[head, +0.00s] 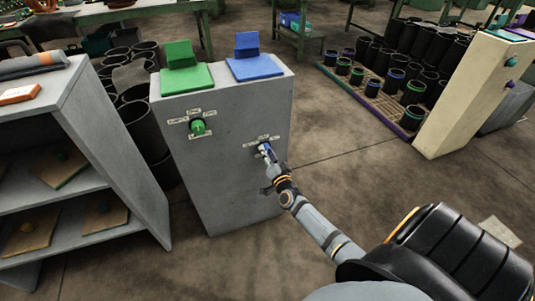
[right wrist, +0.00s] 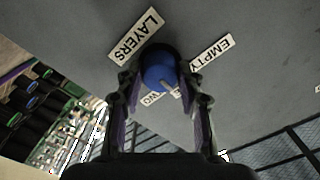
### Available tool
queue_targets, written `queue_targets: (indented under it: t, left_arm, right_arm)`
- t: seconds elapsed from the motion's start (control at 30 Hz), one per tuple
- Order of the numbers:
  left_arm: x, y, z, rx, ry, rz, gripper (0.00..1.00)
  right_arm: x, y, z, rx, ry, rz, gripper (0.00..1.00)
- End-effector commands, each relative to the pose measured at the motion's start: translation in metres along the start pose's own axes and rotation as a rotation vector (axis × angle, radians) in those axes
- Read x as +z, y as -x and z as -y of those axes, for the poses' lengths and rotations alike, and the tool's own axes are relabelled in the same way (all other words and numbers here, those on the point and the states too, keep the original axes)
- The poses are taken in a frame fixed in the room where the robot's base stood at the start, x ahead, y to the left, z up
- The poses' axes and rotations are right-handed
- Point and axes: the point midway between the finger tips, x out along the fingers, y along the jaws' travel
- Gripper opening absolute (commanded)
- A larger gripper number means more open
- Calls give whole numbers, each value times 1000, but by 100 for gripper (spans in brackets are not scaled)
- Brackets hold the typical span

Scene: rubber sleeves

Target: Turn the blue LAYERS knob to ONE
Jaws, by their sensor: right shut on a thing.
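The blue LAYERS knob (right wrist: 158,67) sits on the front of a grey cabinet (head: 232,195). My right gripper (right wrist: 160,78) has a finger on each side of the knob and is shut on it. In the head view my right gripper (head: 266,153) covers most of the knob. A label ending in WO (right wrist: 152,98) is partly hidden below the knob. A pale mark shows on the knob's lower edge. I cannot read a ONE label. My left gripper is out of view.
A green knob (head: 198,127) with its own labels is left on the same cabinet. Green (head: 186,78) and blue (head: 255,67) pads lie on top. A shelf (head: 105,165) stands left; a cream panel (head: 470,95) stands right. The floor between is clear.

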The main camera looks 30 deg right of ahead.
Motion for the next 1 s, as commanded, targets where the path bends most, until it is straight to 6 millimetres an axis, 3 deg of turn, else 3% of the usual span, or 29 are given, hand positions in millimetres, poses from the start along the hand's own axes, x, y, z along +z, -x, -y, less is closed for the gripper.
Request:
queue_targets:
  t: [0.43, 0.47, 0.6, 1.0]
  left_arm:
    - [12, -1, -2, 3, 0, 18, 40]
    - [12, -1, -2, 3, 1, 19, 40]
    - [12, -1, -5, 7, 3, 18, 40]
    - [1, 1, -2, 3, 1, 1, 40]
  right_arm:
    - [1, 1, -1, 2, -11, 3, 6]
    - [1, 1, -1, 2, -10, 3, 40]
    - [1, 0, -1, 2, -10, 2, 59]
    - [1, 8, 0, 0, -8, 1, 60]
